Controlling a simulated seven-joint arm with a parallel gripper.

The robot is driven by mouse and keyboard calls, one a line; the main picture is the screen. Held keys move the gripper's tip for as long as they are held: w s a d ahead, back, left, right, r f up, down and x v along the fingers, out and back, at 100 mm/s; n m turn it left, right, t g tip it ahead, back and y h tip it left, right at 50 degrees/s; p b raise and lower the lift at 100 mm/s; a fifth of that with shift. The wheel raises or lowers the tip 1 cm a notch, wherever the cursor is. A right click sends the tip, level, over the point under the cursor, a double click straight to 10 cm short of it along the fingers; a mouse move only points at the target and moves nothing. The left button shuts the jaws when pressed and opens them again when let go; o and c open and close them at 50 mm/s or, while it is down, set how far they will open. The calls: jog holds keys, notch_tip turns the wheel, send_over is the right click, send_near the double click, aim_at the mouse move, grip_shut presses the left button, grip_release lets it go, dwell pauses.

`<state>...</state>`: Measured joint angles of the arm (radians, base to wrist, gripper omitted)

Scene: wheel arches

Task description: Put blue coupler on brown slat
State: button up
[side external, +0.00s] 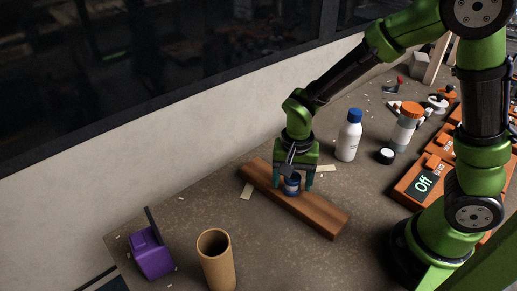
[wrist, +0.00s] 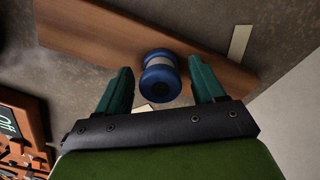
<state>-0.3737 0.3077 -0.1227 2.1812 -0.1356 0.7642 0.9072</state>
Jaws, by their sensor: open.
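The blue coupler (side external: 292,187) is a short blue cylinder with a dark hollow end. It stands on the brown slat (side external: 318,213), a long wooden board lying on the table. In the wrist view the coupler (wrist: 160,78) shows against the slat (wrist: 90,35), between my two teal fingers. My gripper (side external: 292,182) is at the slat with a finger on either side of the coupler. In the wrist view my gripper (wrist: 163,85) is open, with gaps between both fingers and the coupler.
A white bottle with a blue cap (side external: 349,138) and an orange-capped jar (side external: 405,128) stand behind to the right. A brown tube (side external: 216,262) and a purple object (side external: 151,254) are at the front left. Orange boxes (side external: 420,182) lie at right, near my base.

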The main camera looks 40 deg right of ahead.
aim_at(293, 177)
notch_tip(293, 177, up, 12)
jog(key=f, duration=0.1)
jog(key=s+d+r+n+t+y, duration=0.2)
jog(key=s+d+r+n+t, duration=0.3)
jog(key=s+r+n+t, duration=0.1)
notch_tip(293, 177, up, 3)
jog(key=shift+s+d+t, duration=0.15)
jog(key=shift+s+t, duration=0.45)
jog(key=shift+s, duration=0.6)
